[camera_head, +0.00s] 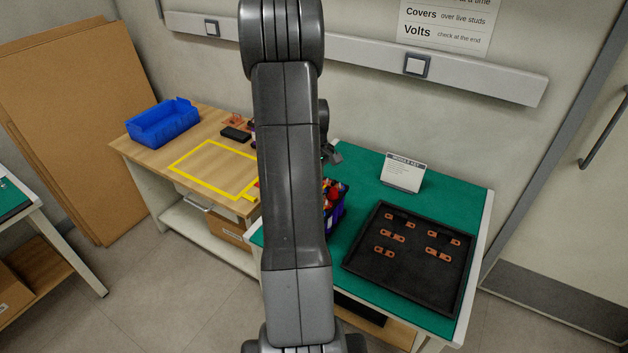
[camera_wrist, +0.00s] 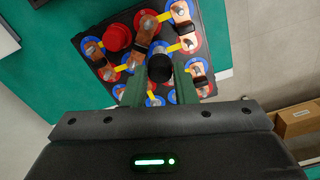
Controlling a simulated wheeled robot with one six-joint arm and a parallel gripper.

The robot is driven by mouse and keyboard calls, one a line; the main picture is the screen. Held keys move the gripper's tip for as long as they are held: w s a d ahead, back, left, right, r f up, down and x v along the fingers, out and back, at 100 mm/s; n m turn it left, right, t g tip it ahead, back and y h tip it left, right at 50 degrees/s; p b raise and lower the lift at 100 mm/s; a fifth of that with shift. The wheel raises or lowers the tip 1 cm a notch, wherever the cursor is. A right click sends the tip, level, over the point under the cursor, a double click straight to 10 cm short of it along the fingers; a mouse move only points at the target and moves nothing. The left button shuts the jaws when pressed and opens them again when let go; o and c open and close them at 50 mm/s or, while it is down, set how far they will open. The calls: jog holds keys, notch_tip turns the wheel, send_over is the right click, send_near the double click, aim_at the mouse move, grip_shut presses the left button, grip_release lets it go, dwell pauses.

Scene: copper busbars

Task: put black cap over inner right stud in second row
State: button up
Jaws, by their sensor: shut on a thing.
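In the wrist view my gripper (camera_wrist: 158,78) has its green fingers closed around a black cap (camera_wrist: 159,66). The cap is over the block of studs (camera_wrist: 210,22), in the middle of its near part; I cannot tell whether it touches a stud. The block has red and blue rings, metal studs, copper busbars (camera_wrist: 184,36) and yellow strips. A red cap (camera_wrist: 117,37) covers a stud at the upper left. Studs under the black cap and fingers are hidden. In the head view my arm hides most of the block (camera_head: 338,212) and my gripper.
A black tray (camera_head: 362,266) with several copper busbars (camera_head: 384,252) lies on the green table (camera_head: 362,180), with a sign card (camera_head: 402,173) behind it. A wooden bench at left holds a blue bin (camera_head: 163,124) and a yellow-outlined area (camera_head: 215,168) that looks clear.

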jog(key=shift+f, duration=0.1)
jog(key=shift+f+b, duration=1.2)
jog(key=shift+f, duration=0.35)
jog(key=o, duration=0.9)
jog(key=shift+r, duration=0.1)
jog(key=shift+r+p, duration=1.95)
jog(key=shift+r, duration=1.1)
